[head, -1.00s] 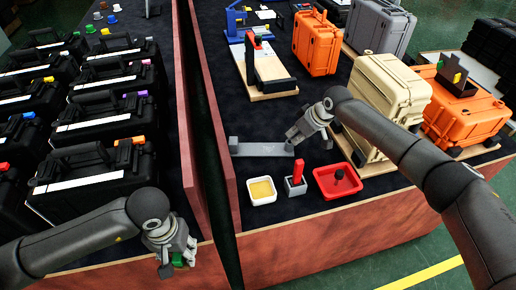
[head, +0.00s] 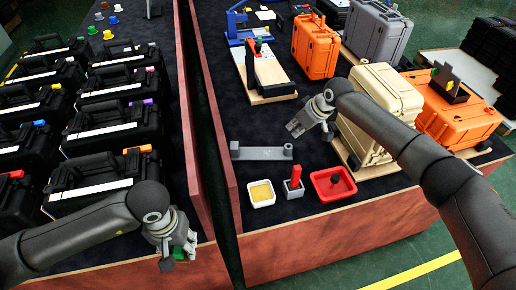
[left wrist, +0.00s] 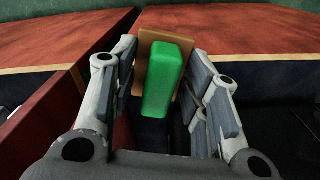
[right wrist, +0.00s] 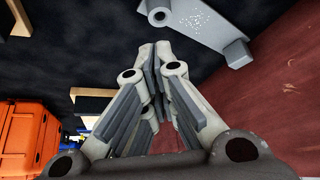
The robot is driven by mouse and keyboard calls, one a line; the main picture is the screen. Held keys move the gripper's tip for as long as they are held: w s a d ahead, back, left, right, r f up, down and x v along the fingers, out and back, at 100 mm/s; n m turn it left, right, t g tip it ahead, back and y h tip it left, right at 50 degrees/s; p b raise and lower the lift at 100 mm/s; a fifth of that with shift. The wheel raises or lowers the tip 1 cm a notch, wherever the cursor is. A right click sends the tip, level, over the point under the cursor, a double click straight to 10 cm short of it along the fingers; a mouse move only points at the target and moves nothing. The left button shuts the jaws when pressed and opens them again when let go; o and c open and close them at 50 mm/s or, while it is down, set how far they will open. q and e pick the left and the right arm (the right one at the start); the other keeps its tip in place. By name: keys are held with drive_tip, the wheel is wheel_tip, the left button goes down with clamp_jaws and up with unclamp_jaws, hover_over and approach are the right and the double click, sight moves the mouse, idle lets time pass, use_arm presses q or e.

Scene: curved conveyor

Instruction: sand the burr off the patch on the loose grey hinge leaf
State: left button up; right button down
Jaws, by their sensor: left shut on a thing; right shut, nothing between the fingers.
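In the right wrist view, the leaf (right wrist: 192,24) shows a patch of white specks (right wrist: 195,20). My left gripper (head: 178,252) is shut on a green block with a brown backing (left wrist: 168,80), beyond the front edge of the left table. My right gripper (head: 294,129) is shut and empty, above the table just behind the leaf's right end. It also shows closed in the right wrist view (right wrist: 157,50).
A white dish with yellow contents (head: 261,192), a grey holder with a red upright piece (head: 294,187) and a red tray (head: 326,190) stand in front of the leaf. A tan case (head: 385,105) stands right of my right gripper. A gap separates the two tables.

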idle(0.3)
drive_tip(key=v, duration=1.2)
